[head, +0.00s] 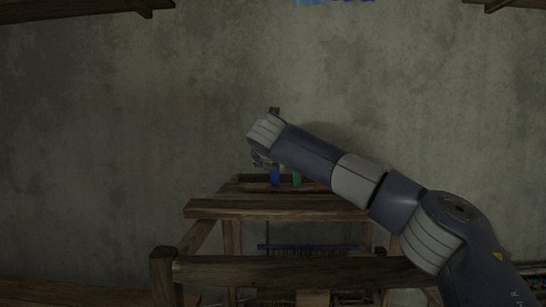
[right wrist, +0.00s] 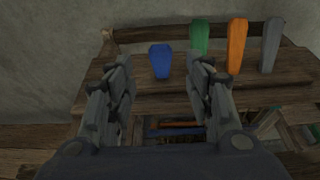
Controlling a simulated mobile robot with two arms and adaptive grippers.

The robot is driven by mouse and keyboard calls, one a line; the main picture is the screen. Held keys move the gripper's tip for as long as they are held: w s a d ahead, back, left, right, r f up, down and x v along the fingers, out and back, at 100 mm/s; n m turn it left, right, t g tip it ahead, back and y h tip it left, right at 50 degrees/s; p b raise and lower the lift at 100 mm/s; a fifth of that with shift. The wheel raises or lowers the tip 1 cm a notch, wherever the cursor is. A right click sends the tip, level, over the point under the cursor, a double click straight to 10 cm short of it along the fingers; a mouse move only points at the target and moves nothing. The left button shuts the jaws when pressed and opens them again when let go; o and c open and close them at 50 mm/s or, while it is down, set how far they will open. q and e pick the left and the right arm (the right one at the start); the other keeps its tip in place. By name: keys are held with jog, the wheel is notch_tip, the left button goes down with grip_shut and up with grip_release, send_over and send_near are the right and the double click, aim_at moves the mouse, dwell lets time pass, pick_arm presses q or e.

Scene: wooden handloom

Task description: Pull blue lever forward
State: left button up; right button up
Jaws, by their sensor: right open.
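The blue lever (head: 275,177) stands at the top of the wooden loom, partly below my right gripper in the head view. In the right wrist view the blue lever (right wrist: 161,62) shows between the two fingers, towards their tips, with a gap on each side. It looks shorter than the other levers there. My right gripper (right wrist: 160,75) is open and empty. In the head view my right gripper (head: 264,160) is mostly hidden by its own wrist. My left gripper is in neither view.
To the right of the blue lever stand a green lever (right wrist: 200,37), an orange lever (right wrist: 237,46) and a grey lever (right wrist: 271,45). The loom's wooden beams (head: 270,208) lie below the arm. A bare wall (head: 150,120) is behind.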

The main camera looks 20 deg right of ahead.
jog(key=shift+v, duration=1.9)
